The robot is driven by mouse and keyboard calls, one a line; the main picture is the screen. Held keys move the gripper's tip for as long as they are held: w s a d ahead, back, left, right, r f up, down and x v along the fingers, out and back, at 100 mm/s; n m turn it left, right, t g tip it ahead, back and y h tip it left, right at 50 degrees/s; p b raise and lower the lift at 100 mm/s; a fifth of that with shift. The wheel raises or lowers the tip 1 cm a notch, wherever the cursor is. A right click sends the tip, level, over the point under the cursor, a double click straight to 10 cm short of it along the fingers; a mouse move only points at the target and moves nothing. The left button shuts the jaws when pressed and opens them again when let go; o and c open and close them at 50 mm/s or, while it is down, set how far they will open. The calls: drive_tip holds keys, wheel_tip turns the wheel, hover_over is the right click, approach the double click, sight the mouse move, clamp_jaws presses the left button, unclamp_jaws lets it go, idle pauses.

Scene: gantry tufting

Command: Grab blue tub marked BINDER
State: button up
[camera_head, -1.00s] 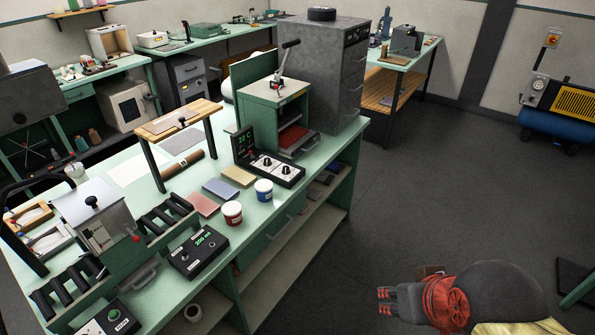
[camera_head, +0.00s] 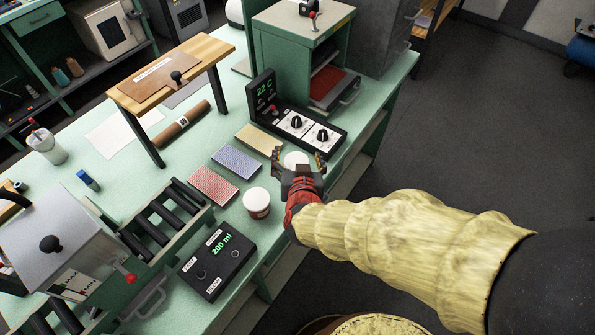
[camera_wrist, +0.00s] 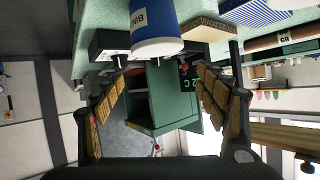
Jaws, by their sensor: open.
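The blue tub marked BINDER shows in the wrist view (camera_wrist: 157,30) at the top middle, with a white label reading "BIN" and the rest cut off. It stands on the green bench, ahead of and between my spread fingers, with no contact visible. In the head view only its white lid (camera_head: 295,159) shows clearly between my fingertips; my gripper hides the body. My gripper (camera_head: 299,167) is open and empty at the bench's front edge; its padded fingers also fill both sides of the wrist view (camera_wrist: 157,85).
A red-marked tub (camera_head: 257,203) stands just left of my gripper. A control box reading 22 C (camera_head: 295,125) is close behind the blue tub. Red, blue and tan slabs (camera_head: 237,161) lie nearby. A 200 ml box (camera_head: 217,262) sits front left. The floor at right is clear.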

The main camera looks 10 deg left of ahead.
sight(297, 153)
drive_tip(key=shift+s+a+f+t+h, duration=0.1)
drive_tip(key=shift+a+f+t+h, duration=0.1)
drive_tip(key=shift+a+f, duration=0.3)
drive_tip(key=shift+s+a+f+t+h, duration=0.1)
drive_tip(key=shift+a+f+t, duration=0.1)
drive_tip(key=shift+f, duration=0.45)
drive_tip(key=shift+s+f, duration=0.15)
drive_tip(key=shift+f, duration=0.3)
drive_tip(key=shift+f+t+h+b, duration=0.15)
drive_tip(key=shift+t+h+b, duration=0.15)
drive_tip(key=shift+t, duration=0.1)
drive_tip(key=b+x, duration=0.1)
drive_tip(key=x, duration=0.1)
drive_tip(key=b+x, duration=0.1)
drive_tip(key=x, duration=0.2)
drive_tip(key=d+b+x, duration=0.1)
drive_tip(key=x, duration=0.1)
drive_tip(key=shift+w+a+f, duration=0.1)
drive_tip(key=shift+w+f, duration=0.15)
drive_tip(key=shift+f, duration=0.1)
drive_tip(key=shift+r, duration=0.1)
drive_tip(key=shift+c, duration=1.2)
drive_tip(key=c, duration=1.3)
drive_tip(key=shift+c, duration=0.4)
